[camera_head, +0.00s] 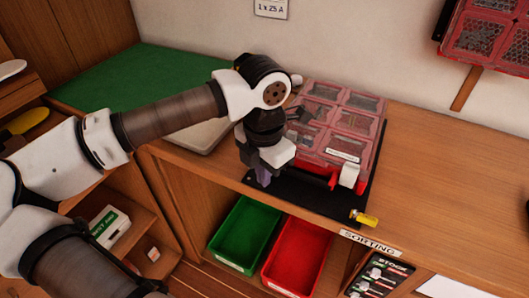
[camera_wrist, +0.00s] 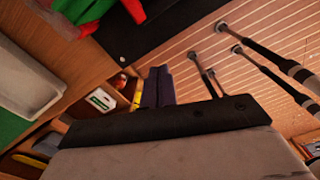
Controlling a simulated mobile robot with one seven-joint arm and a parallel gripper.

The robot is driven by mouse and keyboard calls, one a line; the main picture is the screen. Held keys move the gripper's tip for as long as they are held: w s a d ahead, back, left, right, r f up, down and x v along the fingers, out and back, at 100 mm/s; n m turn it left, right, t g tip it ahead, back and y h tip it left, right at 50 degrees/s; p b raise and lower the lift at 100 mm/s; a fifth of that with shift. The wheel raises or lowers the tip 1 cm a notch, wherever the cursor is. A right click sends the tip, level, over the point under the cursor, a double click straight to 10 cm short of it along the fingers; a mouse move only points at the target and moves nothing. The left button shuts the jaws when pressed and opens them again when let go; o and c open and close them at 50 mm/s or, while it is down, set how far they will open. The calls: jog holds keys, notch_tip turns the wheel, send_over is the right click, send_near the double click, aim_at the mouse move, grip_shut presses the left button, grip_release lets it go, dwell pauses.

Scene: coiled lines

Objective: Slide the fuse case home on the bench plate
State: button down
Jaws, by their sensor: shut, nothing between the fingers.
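The fuse case (camera_head: 335,120) is a red, clear-lidded case with several compartments and a white label near its front. It lies on the black bench plate (camera_head: 300,195), with a red bar and a white block at its front edge. My gripper (camera_head: 263,178) is over the plate's front left corner, left of the case's front, pointing down. Its dark fingers (camera_wrist: 158,88) are together with nothing between them in the wrist view. The dark plate (camera_wrist: 140,35) also shows there. My wrist hides the case's left side, and I cannot tell whether the case is fully seated.
A yellow-ended piece (camera_head: 366,218) sits at the plate's front right corner. Green (camera_head: 243,235) and red (camera_head: 300,255) bins stand below the bench. A pale tray (camera_head: 200,135) and green mat (camera_head: 150,75) lie to the left. The bench right of the plate is clear.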

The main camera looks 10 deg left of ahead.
jog(key=w+d+f+p, duration=0.2)
jog(key=shift+w+f, duration=0.1)
jog(key=shift+f, duration=0.25)
jog(key=shift+w+d+f, duration=0.15)
jog(key=shift+w+d, duration=0.1)
jog(key=shift+w, duration=0.25)
